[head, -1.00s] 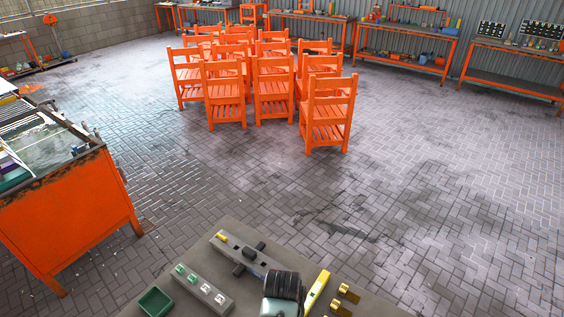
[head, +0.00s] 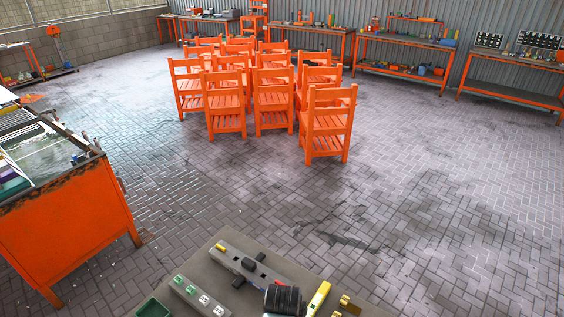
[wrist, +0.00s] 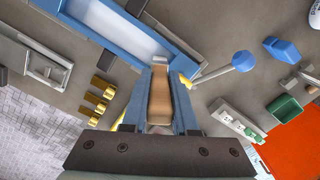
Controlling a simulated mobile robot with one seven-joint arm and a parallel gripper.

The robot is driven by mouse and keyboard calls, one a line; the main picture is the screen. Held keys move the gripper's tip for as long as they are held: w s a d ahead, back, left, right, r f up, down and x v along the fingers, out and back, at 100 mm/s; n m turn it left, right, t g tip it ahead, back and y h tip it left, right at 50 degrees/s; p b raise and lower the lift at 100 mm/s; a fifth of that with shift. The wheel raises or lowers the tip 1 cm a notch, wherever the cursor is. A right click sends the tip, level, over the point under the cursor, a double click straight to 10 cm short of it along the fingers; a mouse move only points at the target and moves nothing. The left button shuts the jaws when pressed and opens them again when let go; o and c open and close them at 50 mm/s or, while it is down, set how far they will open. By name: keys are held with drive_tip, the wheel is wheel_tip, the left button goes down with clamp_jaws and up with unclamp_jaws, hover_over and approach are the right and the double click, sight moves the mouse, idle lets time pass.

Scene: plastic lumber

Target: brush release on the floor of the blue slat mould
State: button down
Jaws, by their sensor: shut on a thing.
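In the wrist view, my gripper (wrist: 160,82) is shut on a brush (wrist: 160,101) with a tan handle, which lies lengthwise between the fingers. The brush's far end points toward the blue slat mould (wrist: 186,62). The mould is a long blue frame with a pale floor (wrist: 120,32), running diagonally across the upper left. The brush tip shows near the mould's edge; I cannot tell whether it touches the floor. The mould cannot be made out in the head view.
Brass pieces (wrist: 101,90) and a grey frame (wrist: 45,68) lie left of my gripper. A blue round-headed tool (wrist: 244,61), a blue block (wrist: 282,50) and a green tray (wrist: 289,108) lie right. In the head view, orange chairs (head: 325,125) stand beyond the worktable (head: 215,262), with open floor around them.

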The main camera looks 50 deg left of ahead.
drive_tip(key=w+d+p, duration=0.2)
drive_tip(key=d+p, duration=0.2)
drive_tip(key=d, duration=0.5)
drive_tip(key=shift+d, duration=0.35)
idle(0.9)
drive_tip(key=shift+w+d, duration=0.15)
drive_tip(key=w+d+p, duration=0.1)
drive_tip(key=d, duration=0.5)
drive_tip(key=shift+w, duration=0.25)
idle(0.5)
idle(0.4)
drive_tip(key=shift+r, duration=0.55)
drive_tip(key=shift+a, duration=0.15)
drive_tip(key=shift+s+a+b, duration=0.25)
drive_tip(key=shift+s+a, duration=0.4)
drive_tip(key=shift+a, duration=2)
drive_tip(key=shift+s+a+b, duration=0.25)
drive_tip(key=shift+s+a, duration=0.35)
drive_tip(key=shift+a, duration=2)
drive_tip(key=shift+s+a+b, duration=0.25)
drive_tip(key=shift+s+a, duration=0.4)
drive_tip(key=shift+a, duration=2)
